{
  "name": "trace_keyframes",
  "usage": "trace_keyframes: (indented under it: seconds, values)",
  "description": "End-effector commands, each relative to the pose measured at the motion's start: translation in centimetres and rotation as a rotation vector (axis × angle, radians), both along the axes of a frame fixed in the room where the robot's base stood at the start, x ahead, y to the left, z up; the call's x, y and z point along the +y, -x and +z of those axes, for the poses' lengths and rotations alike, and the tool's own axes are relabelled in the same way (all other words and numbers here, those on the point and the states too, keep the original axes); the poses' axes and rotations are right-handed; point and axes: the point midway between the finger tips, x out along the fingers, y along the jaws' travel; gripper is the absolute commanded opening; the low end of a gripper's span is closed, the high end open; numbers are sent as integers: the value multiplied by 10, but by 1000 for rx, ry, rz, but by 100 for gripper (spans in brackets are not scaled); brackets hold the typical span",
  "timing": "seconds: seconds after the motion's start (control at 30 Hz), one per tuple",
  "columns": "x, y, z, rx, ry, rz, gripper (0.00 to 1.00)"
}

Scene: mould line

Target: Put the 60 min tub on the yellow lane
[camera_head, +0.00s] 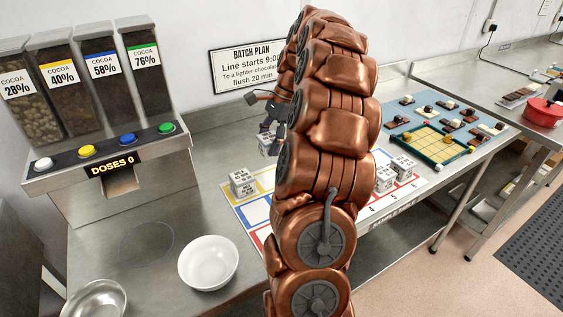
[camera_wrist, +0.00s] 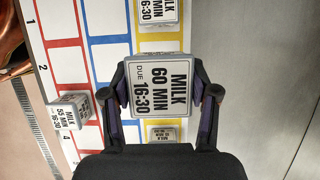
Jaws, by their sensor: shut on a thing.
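My gripper (camera_wrist: 160,93) is shut on a white tub with a label reading MILK 60 MIN, DUE 16:30 (camera_wrist: 160,88). In the head view the tub (camera_head: 267,144) shows beside my arm, below the gripper (camera_head: 268,128). The wrist view shows it over the yellow lane (camera_wrist: 119,68), between two other tubs. It looks larger than them, so it seems raised; contact with the board is hidden. One tub (camera_wrist: 157,11) is above it in the picture and another (camera_wrist: 172,134) below, partly hidden by the gripper.
A tub (camera_wrist: 68,113) stands at the red lane's row 4. In the head view a tub (camera_head: 243,182) stands at the board's near left end, and tubs (camera_head: 403,167) stand right of my arm. A white bowl (camera_head: 208,262) and cocoa dispenser (camera_head: 110,178) are at left.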

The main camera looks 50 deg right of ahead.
Motion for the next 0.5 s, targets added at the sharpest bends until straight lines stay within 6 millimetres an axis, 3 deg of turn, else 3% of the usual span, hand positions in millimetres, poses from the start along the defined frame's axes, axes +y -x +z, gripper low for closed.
trace_keyframes:
  seconds: [0.3, 0.5]
  values:
    - [2, 1, -43, 3, -3, 1, 21]
    - [0, 1, -58, 1, -1, -1, 21]
